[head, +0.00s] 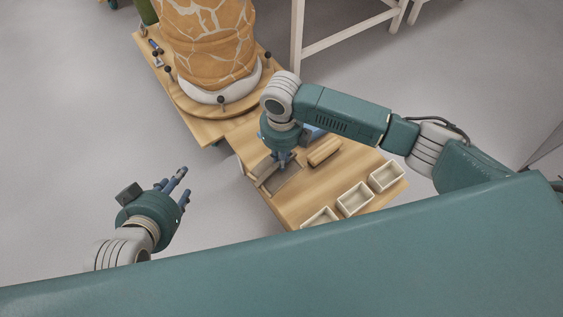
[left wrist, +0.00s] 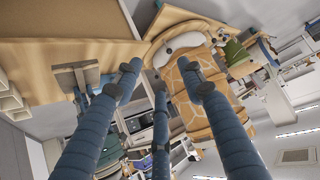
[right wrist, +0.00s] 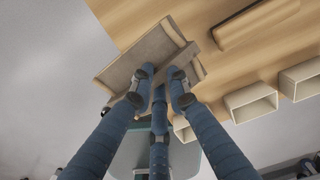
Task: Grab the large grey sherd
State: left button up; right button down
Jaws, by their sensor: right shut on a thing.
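My right gripper (head: 284,160) points down over the near left part of the wooden table. It is shut on the large grey sherd (right wrist: 183,58), which shows at the fingertips in the right wrist view, partly hidden by the fingers. The sherd is at a shallow grey-beige tray (right wrist: 140,58) by the table edge; I cannot tell whether it touches the tray. My left gripper (head: 179,184) is open and empty, off to the left of the table over the floor. Its spread fingers (left wrist: 160,75) also show in the left wrist view.
Several pale open bins (head: 354,198) stand along the table's near right edge. A wooden block (head: 324,151) lies right of my right gripper. Behind stands a large orange vessel with pale seams (head: 210,40) on a round wooden base with black-knobbed pegs. Floor on the left is clear.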

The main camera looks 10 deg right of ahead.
notch_tip(320, 180, up, 5)
jog(key=shift+r+p, duration=0.1)
jog(key=shift+p, duration=0.6)
notch_tip(320, 180, up, 3)
jog(key=shift+r+p, duration=0.15)
jog(key=shift+p, duration=0.35)
pick_arm(q)
jog(key=s+a+f+g, duration=0.2)
jog(key=s+g, duration=0.1)
jog(key=s, duration=0.3)
jog(key=s+a+f+g+y, duration=0.1)
jog(key=s+a+f+g, duration=0.1)
jog(key=s, duration=0.4)
jog(key=shift+s+f+g+p, duration=0.2)
jog(key=shift+f+g+p, duration=0.1)
jog(key=shift+g, duration=0.1)
pick_arm(e)
jog(key=shift+r, duration=1.2)
jog(key=c, duration=0.5)
grip_release()
pick_arm(q)
jog(key=shift+d, duration=0.1)
